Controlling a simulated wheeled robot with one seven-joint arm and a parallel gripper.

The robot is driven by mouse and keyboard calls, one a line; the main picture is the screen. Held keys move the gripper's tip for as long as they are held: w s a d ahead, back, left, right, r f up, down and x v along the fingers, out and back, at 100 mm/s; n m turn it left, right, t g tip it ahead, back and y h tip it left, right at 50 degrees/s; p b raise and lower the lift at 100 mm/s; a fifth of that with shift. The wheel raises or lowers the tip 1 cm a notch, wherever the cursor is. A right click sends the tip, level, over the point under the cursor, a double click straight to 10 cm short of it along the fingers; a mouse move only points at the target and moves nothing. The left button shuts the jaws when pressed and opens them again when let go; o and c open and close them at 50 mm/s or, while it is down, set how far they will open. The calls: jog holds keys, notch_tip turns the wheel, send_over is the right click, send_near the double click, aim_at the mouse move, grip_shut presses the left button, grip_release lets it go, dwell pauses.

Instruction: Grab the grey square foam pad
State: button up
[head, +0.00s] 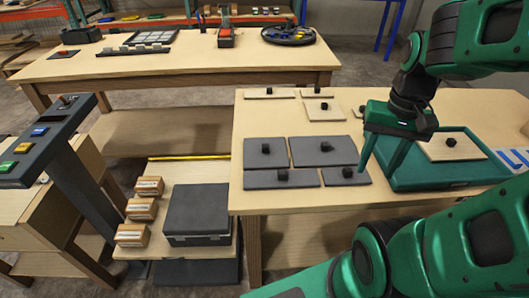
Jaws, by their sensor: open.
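Several flat grey pads with black knobs lie on the right-hand light wood table in the head view. The upper left one (255,162) looks the most nearly square. A wider grey pad (305,160) lies right beside it, and two narrower grey strips, one left (300,184) and one right (333,183), lie in front of them. I cannot tell foam from other material. My green gripper (378,168) is open and empty, with its fingers pointing down between the grey pads and the green tray, at the tray's left edge. It is to the right of the squarish pad, apart from it.
The green tray (415,183) holds a beige pad (455,148) with a black knob. Several beige pads, one of them small (315,113), lie at the back of the table. A black case (196,210) and wooden blocks (132,234) stand lower left. The table's front strip is clear.

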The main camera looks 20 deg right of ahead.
aim_at(268, 145)
jog(key=w+a+f+m+y, duration=0.1)
jog(key=w+f+m+y, duration=0.1)
jog(key=w, duration=0.3)
jog(key=w+a+f+m+y, duration=0.2)
jog(key=w+f, duration=0.1)
jog(key=w, duration=0.3)
jog(key=w+a+f+m+y, duration=0.1)
jog(key=w+f+m+y, duration=0.1)
jog(key=w, duration=0.4)
jog(key=shift+a+f+m+t, duration=0.2)
jog(key=shift+f+m+t, duration=0.1)
jog(key=shift+f+m, duration=0.35)
jog(key=w+m+t+y, duration=0.1)
jog(key=w+m, duration=0.1)
jog(key=w+m+y, duration=0.1)
jog(key=w+y, duration=0.1)
jog(key=w+a+f+m+t+y, duration=0.1)
jog(key=w+m+y, duration=0.1)
jog(key=shift+w+f+m+t, duration=0.1)
jog(key=shift+w+m+t, duration=0.2)
jog(key=shift+w+m, duration=0.05)
jog(key=shift+w+d+r+m+t+y, duration=0.1)
jog(key=shift+w+r+m+t+y, duration=0.15)
jog(key=shift+w+m+t+y, duration=0.35)
jog(key=x, duration=1)
jog(key=shift+w+a+r, duration=0.1)
jog(key=shift+a+r, duration=0.05)
jog(key=shift+a, duration=0.25)
jog(key=shift+c, duration=0.5)
grip_shut()
